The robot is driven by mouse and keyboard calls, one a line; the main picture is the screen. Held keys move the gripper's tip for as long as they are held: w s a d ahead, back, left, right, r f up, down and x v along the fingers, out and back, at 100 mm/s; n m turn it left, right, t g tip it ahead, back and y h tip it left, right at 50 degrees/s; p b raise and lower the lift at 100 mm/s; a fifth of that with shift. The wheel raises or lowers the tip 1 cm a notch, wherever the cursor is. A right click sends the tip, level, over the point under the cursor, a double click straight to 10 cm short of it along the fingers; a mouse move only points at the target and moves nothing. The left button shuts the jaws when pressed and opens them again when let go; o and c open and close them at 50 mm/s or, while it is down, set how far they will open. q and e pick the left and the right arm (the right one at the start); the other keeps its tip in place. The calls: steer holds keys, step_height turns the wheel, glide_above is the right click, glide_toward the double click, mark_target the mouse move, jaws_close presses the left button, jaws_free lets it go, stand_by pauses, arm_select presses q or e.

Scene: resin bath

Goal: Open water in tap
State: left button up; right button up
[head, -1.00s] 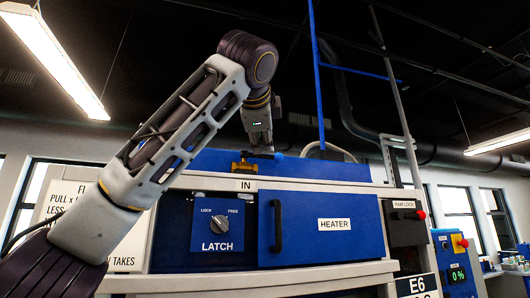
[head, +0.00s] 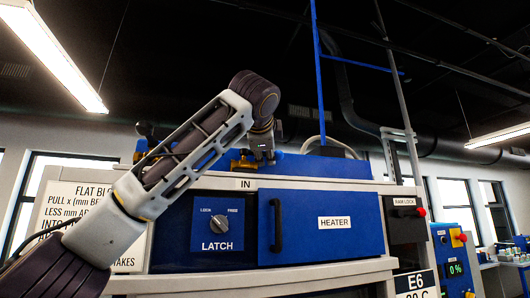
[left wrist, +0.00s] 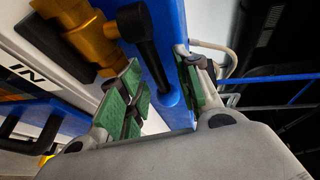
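A brass tap (head: 243,163) sits on top of the machine above the IN label (head: 246,184). It also shows at the upper left of the left wrist view (left wrist: 82,38), with a dark lever (left wrist: 147,50) running down towards the fingers. My left gripper (head: 262,158) is right beside the tap's lever end in the head view. In the left wrist view its two green-padded fingers (left wrist: 160,95) are apart, with the lever's end between or just beyond them. I cannot tell whether they touch it. My right gripper is not in view.
The machine front carries a LATCH knob (head: 224,228), a blue HEATER door (head: 345,228) and a RAM LOCK box (head: 405,218). A raised blue panel (head: 312,168) stands behind the tap. Another brass-coloured fitting (head: 141,150) shows at the left, partly behind my arm.

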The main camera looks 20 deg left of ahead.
arm_select(q)
steer(key=shift+c, duration=0.2)
steer(key=shift+a, duration=0.1)
jaws_close()
steer(key=shift+s, duration=0.15)
